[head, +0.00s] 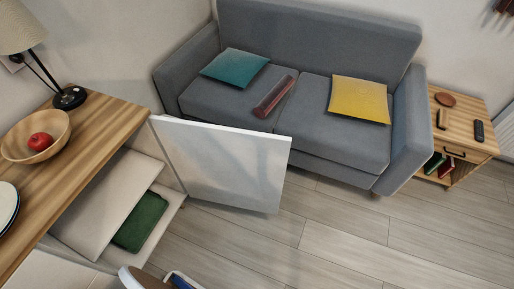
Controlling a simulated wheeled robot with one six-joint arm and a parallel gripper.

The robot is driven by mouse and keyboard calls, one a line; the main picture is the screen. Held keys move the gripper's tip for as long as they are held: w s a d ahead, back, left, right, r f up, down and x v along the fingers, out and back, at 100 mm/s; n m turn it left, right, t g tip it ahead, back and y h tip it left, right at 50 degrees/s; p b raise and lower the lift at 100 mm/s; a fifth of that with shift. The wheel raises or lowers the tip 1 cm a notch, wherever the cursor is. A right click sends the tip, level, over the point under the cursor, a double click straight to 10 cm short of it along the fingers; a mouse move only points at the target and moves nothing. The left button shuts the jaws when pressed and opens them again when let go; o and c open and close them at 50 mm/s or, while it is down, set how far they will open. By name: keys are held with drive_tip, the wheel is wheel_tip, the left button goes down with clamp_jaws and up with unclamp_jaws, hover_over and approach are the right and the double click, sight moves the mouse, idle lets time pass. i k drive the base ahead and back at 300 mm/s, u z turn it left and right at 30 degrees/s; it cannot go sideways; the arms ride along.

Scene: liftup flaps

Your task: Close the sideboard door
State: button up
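The sideboard (95,125) stands at the left, with a wooden top and a pale body. Its white door (225,165) stands open, swung out to the right from the sideboard's far end over the floor. The door's left edge meets the sideboard, and its free edge is at the right, in front of the sofa. The open compartment shows a pale shelf (110,205) and a dark green folded item (141,222) below it. My gripper is not in view.
A grey sofa (270,105) with cushions is behind the door. A wooden side table (465,125) stands at the right. A bowl (55,148) with a red apple and a lamp (68,98) stand on the sideboard. The wooden floor (350,245) right of the door is clear.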

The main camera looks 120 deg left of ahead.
sight(236, 167)
drive_tip(key=u, duration=0.8)
drive_tip(key=i, duration=0.7)
drive_tip(key=u, duration=1.25)
drive_tip(key=i, duration=1.35)
drive_tip(key=u, duration=1.55)
drive_tip(key=i, duration=0.45)
drive_tip(key=u, duration=0.6)
